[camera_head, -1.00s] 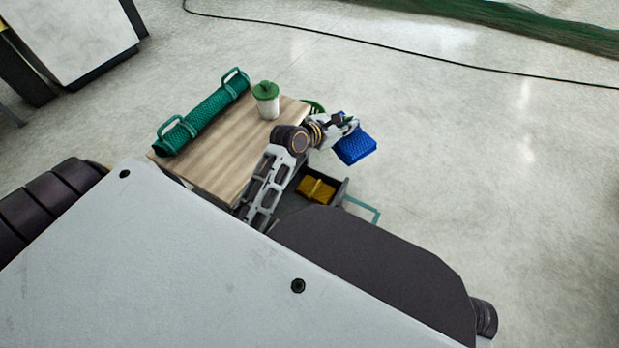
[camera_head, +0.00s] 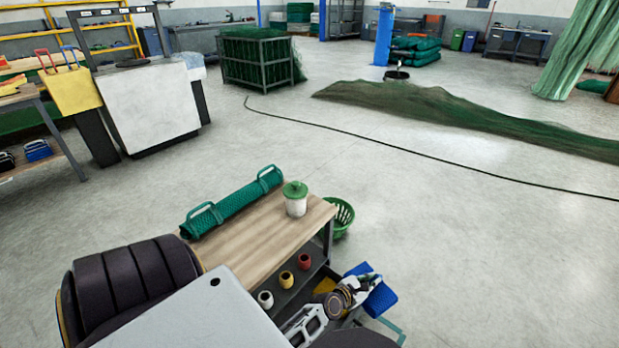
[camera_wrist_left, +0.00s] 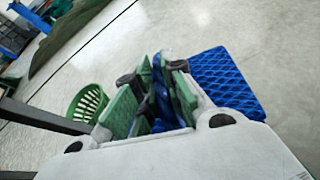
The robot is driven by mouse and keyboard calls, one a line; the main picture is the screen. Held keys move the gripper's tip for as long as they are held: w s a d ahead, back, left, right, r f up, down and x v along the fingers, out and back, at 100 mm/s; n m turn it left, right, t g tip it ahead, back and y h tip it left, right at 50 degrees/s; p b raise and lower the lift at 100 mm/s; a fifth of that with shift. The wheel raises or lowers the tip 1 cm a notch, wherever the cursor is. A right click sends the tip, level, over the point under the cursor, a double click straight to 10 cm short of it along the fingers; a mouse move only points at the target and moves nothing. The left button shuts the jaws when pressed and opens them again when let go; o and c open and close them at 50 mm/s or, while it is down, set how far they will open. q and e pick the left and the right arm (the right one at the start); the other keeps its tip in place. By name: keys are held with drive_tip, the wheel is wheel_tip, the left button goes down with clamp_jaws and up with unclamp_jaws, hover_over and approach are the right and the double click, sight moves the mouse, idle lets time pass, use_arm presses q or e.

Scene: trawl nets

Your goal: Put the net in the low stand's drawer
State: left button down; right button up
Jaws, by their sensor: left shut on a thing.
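A blue netting bundle (camera_head: 380,299) hangs at the outer side of my left gripper (camera_head: 366,281). In the left wrist view the gripper's green-padded fingers (camera_wrist_left: 155,100) are shut on the blue net (camera_wrist_left: 226,82), which sticks out to the right. The low stand (camera_head: 262,242) has a wooden top. Its drawer is pulled out, with a teal handle (camera_head: 393,330) beyond the gripper. A yellow bundle (camera_head: 325,285) shows beside my arm at the drawer. My arm hides most of the drawer. The net is beside and above it. My right gripper is not in view.
Several spools (camera_head: 286,279) sit on the shelf below. A green basket (camera_head: 340,216) stands behind. Open floor lies to the right.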

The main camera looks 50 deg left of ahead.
use_arm(q)
drive_tip(key=s+a+f+n+y, duration=0.3)
drive_tip(key=s+a+f+y, duration=0.1)
drive_tip(key=s+a+f, duration=0.5)
drive_tip(key=a+f, duration=0.2)
drive_tip(key=a, duration=0.2)
drive_tip(key=shift+s+f+n, duration=0.35)
drive_tip(key=shift+n, duration=0.05)
wheel_tip(320, 180, down, 14)
drive_tip(key=b, duration=0.8)
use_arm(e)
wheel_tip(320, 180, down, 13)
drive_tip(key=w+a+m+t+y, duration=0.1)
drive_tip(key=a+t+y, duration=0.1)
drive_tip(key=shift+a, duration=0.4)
use_arm(q)
drive_tip(key=shift+f+b, duration=0.2)
drive_tip(key=shift+b, duration=0.15)
